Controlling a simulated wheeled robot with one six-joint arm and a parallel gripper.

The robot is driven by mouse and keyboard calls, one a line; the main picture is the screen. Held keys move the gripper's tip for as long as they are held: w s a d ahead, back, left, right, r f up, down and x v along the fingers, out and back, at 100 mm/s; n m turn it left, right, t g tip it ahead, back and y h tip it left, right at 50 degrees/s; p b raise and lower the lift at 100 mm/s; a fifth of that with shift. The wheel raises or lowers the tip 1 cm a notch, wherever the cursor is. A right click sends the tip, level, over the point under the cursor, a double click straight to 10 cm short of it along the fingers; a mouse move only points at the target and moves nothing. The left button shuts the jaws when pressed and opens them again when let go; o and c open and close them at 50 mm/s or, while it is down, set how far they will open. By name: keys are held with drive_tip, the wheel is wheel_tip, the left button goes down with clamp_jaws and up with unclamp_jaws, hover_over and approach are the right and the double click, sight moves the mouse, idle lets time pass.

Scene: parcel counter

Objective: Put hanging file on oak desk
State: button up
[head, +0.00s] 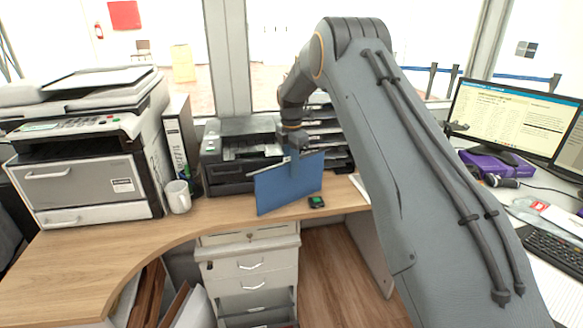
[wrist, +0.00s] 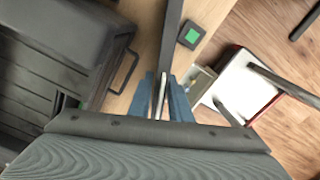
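A blue hanging file (head: 285,189) with a thin rail along its top stands upright over the oak desk (head: 222,219), near its front edge. My gripper (head: 294,154) is shut on the file's top edge from above. I cannot tell whether the file's lower edge touches the desk. In the wrist view, the file shows edge-on as a dark strip (wrist: 172,38) between my two bluish fingers. The oak desk shows beneath it there (wrist: 146,60).
A black printer (head: 232,150) and paper trays stand behind the file. A small green-screened device (head: 316,202) lies right of it. A white mug (head: 178,196) and large copier (head: 82,150) are left. Drawers (head: 250,262) stand below. The desk's left front is clear.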

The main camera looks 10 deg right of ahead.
drive_tip(key=shift+o, duration=1)
wheel_tip(320, 180, up, 12)
drive_tip(key=b, duration=0.3)
drive_tip(key=shift+r, duration=0.15)
drive_tip(key=s+f+m, duration=0.3)
drive_tip(key=s+m, duration=0.4)
drive_tip(key=s, duration=0.7)
drive_tip(key=s+f+m, duration=0.4)
drive_tip(key=s+m, duration=0.4)
drive_tip(key=s, duration=0.6)
drive_tip(key=s+d+f+m, duration=0.1)
drive_tip(key=s+f+m, duration=0.2)
drive_tip(key=s+m, duration=0.4)
drive_tip(key=s, duration=0.8)
drive_tip(key=shift+f+t, duration=0.25)
drive_tip(key=shift+t, duration=0.05)
